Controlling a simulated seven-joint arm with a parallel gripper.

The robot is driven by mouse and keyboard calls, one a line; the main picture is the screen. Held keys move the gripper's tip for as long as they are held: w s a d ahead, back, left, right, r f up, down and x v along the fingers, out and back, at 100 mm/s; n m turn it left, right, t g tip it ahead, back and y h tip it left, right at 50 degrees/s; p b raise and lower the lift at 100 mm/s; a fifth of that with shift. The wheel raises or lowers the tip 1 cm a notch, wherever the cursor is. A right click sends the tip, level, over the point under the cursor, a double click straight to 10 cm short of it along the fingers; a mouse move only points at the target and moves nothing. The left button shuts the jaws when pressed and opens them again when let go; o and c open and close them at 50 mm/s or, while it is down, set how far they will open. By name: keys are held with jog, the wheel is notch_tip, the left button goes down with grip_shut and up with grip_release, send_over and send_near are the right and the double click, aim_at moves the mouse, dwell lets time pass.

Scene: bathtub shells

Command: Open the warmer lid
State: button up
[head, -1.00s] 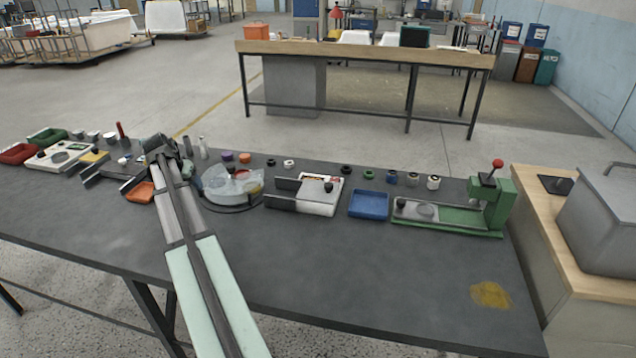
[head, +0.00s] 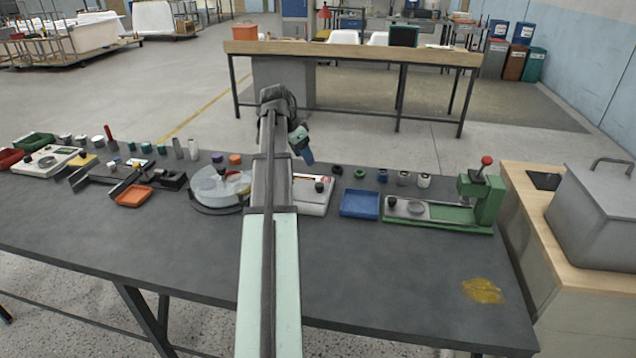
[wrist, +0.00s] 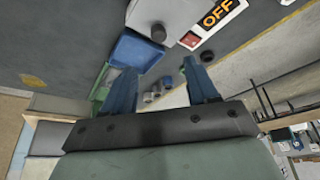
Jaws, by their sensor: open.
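The warmer appears to be the grey metal box (head: 600,225) at the right edge of the head view, on a wooden-topped cabinet. Its lid (head: 606,182) lies flat and looks closed, with a grey arched handle (head: 612,164) on top. The box's right side is cut off by the frame. My gripper (head: 308,156) is raised above the back of the dark bench, well left of the warmer. Its blue fingers (wrist: 162,88) are apart with nothing held between them in the wrist view. I cannot make out the warmer clearly in the wrist view.
A green press (head: 482,198) with a red knob stands at the bench's right end, between my gripper and the warmer. A blue tray (head: 360,204) and several small cylinders lie left of it. The wooden top (head: 520,185) holds a dark flat plate (head: 544,180).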

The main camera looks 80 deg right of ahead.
aim_at(319, 184)
jog(key=x, duration=1.4)
jog(key=shift+s+r, duration=0.1)
jog(key=shift+s, duration=0.05)
grip_shut()
dwell(0.5)
